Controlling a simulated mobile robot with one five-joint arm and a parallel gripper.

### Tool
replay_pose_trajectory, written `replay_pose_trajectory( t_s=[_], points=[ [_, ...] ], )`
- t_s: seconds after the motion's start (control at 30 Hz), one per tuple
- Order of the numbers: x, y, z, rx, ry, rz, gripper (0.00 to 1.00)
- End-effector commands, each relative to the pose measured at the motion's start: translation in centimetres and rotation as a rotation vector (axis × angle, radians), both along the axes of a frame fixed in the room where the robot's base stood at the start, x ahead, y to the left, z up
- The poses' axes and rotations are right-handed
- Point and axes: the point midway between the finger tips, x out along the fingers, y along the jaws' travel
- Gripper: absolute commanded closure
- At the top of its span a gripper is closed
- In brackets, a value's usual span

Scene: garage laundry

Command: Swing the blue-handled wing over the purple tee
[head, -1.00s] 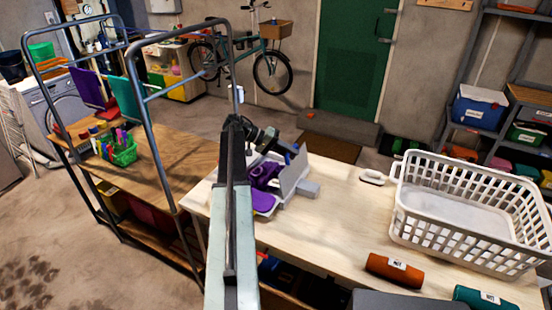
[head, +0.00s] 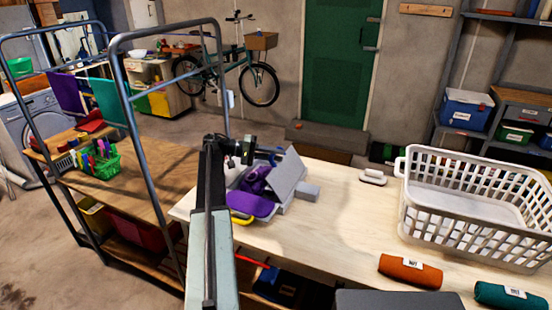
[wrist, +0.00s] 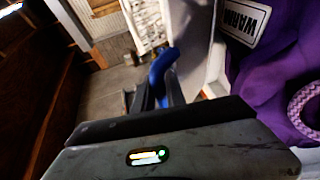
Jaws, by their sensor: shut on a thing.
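The purple tee (head: 250,205) lies on a grey folding board on the pale table, with a bunched purple part farther back. A grey wing (head: 287,172) of the board stands raised at a slant on the tee's right side. Its blue handle (head: 277,155) is at the far upper edge, and the handle also shows in the wrist view (wrist: 162,68). My gripper (head: 268,153) is shut on the blue handle. The wrist view shows purple cloth (wrist: 275,75) close by at right. The fingertips are partly hidden.
A yellow handle (head: 240,219) shows at the board's near edge. A white basket (head: 415,222), an orange roll (head: 411,270) and a green roll (head: 508,295) are farther right. A metal rack frame (head: 150,120) stands close at left.

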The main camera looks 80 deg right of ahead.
Motion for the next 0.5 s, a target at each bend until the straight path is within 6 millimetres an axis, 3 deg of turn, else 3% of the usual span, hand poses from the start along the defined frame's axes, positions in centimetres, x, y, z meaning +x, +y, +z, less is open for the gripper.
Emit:
replay_pose_trajectory(
  t_s=[0.27, 0.3, 0.5],
  points=[
    [-0.06, -0.13, 0.33, 0.000, 0.007, -0.001, 1.00],
    [-0.11, -0.15, 0.32, -0.001, 0.007, -0.003, 0.75],
    [-0.42, -0.14, 0.26, 0.000, 0.005, -0.006, 0.75]
  ],
)
